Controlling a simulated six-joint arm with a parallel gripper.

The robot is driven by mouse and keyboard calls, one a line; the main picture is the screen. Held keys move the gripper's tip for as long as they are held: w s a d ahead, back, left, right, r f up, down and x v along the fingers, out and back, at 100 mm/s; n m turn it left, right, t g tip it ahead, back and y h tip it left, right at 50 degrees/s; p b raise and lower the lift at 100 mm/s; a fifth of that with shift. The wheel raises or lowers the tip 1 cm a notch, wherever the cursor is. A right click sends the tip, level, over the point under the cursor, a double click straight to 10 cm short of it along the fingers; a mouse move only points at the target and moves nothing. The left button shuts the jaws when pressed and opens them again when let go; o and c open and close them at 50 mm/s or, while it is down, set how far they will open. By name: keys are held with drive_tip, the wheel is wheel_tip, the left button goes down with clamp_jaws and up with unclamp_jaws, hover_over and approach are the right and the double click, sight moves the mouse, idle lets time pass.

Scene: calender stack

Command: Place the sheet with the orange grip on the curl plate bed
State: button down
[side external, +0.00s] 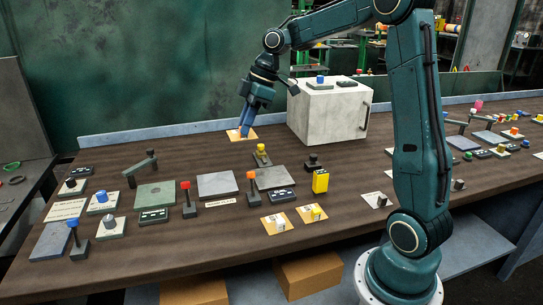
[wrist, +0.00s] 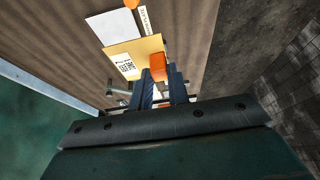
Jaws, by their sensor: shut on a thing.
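My gripper (side external: 243,132) is shut on the orange grip (wrist: 157,67) of a yellow-orange sheet (side external: 239,136). The sheet hangs above the back part of the bench, left of the white box. In the wrist view the sheet (wrist: 128,58) shows a white printed label, and the grip is between my fingertips (wrist: 161,82). Several flat plates lie on the bench: a pale grey plate (side external: 217,185), a darker grey plate (side external: 275,178), a green plate (side external: 155,195) and a blue-grey plate (side external: 50,241). The labels are too small to read, so I cannot tell which is the curl plate bed.
The white box (side external: 328,112) stands at the back with a blue-topped knob on it. Levers with red (side external: 187,197) and orange (side external: 252,187) knobs rise beside the pale grey plate. Two orange sheets with white (side external: 281,224) and yellow (side external: 316,213) grips lie in front. The bench's back left is clear.

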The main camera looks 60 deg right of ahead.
drive_tip(key=s+d, duration=0.1)
drive_tip(key=d, duration=1.2)
drive_tip(key=shift+s, duration=0.4)
approach(270, 181)
drive_tip(key=shift+w+a, duration=0.55)
drive_tip(key=shift+a, duration=0.25)
drive_tip(key=shift+f, duration=0.1)
drive_tip(key=shift+f, duration=2.05)
drive_tip(key=shift+f, duration=0.15)
drive_tip(key=c, duration=1.3)
unclamp_jaws()
drive_tip(key=shift+c, duration=0.2)
